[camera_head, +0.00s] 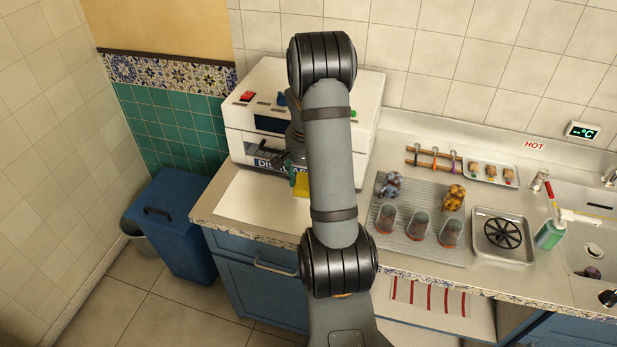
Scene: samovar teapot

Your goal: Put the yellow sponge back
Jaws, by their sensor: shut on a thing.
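The yellow sponge (302,186) shows as a small yellow patch just left of my arm, in front of the white machine. My gripper (297,176) is shut on it, low over the left part of the counter. A small green patch shows beside the yellow. My forearm hides most of the gripper and part of the sponge, so I cannot tell whether the sponge touches the counter.
The white machine (355,125) stands behind my gripper. A pale mat (245,207) lies clear to the left. To the right are a ribbed drainboard (400,247) with glasses, a metal tray (480,250), a green bottle (549,235) and the sink (590,225).

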